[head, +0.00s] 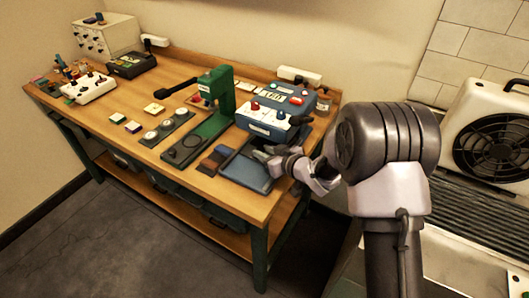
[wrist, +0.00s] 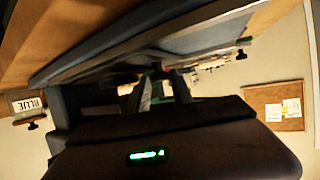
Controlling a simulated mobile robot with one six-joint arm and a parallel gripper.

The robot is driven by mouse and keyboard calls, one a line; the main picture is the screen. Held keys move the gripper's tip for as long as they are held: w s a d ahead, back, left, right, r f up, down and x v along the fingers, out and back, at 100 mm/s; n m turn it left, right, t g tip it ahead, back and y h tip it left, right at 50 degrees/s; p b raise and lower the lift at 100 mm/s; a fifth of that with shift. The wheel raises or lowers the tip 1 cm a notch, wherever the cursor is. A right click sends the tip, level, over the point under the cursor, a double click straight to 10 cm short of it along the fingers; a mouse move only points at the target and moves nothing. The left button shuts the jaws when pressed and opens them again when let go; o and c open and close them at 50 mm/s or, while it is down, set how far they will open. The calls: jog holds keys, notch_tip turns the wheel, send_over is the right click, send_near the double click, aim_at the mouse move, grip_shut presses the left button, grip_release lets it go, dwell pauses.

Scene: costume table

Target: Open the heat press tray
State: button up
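The heat press (head: 268,122) is a blue box with red and blue knobs and a light front panel, at the right end of the table. A flat blue-grey tray (head: 246,174) extends out in front of it, towards the table's front edge. My gripper (head: 264,155) is over the right side of this tray, near the press's front. I cannot tell whether it touches the tray. In the wrist view, a blue-grey slab (wrist: 110,52), which looks like the tray, crosses close by my dark fingers (wrist: 160,90). The gap between the fingers is unclear.
A green press stand (head: 217,112) with a black handle stands left of the heat press. Brown and blue swatches (head: 214,160) lie beside the tray. A small jar (head: 323,101) stands right of the press. The table's front edge (head: 215,201) is close.

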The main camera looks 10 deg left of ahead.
grip_shut()
dwell(1.1)
